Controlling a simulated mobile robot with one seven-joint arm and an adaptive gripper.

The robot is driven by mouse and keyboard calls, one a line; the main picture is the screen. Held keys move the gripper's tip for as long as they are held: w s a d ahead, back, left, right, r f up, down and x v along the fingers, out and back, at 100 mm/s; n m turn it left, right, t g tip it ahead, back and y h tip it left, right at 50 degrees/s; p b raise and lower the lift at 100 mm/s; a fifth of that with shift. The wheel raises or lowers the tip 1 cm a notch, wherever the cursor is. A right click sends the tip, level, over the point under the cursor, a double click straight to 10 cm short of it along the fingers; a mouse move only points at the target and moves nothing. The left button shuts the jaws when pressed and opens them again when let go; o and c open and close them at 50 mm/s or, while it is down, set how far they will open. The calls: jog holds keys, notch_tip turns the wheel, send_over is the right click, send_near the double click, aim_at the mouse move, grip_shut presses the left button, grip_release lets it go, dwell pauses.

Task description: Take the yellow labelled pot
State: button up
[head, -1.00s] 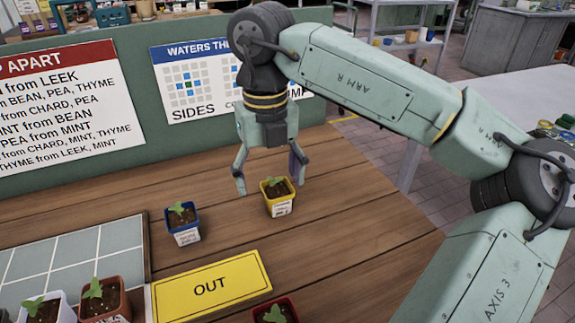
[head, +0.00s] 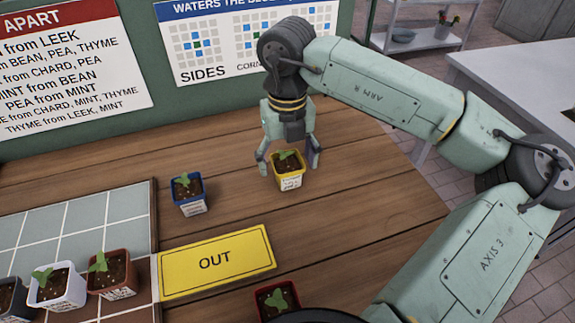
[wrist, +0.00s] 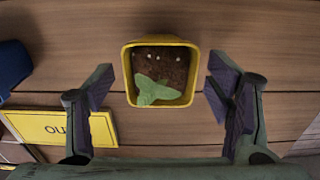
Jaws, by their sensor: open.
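The yellow pot (head: 290,182) stands upright on the wooden table, with a white label on its front, dark soil and a green seedling. My gripper (head: 289,163) is open above and around it, one finger at each side. In the wrist view, the yellow pot (wrist: 160,75) lies between the two open fingers of my gripper (wrist: 160,100), with a gap on both sides and a little beyond the fingertips. I see no contact with the pot.
A blue pot (head: 190,194) stands to the left. A yellow OUT sign (head: 216,262) lies in front, with a red pot (head: 276,302) below it. A tiled tray (head: 106,238) at left holds several pots. Posters stand on the green back panel (head: 143,128). Table right of the yellow pot is clear.

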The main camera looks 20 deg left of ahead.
jog(key=shift+f, duration=1.1)
jog(key=c, duration=1.5)
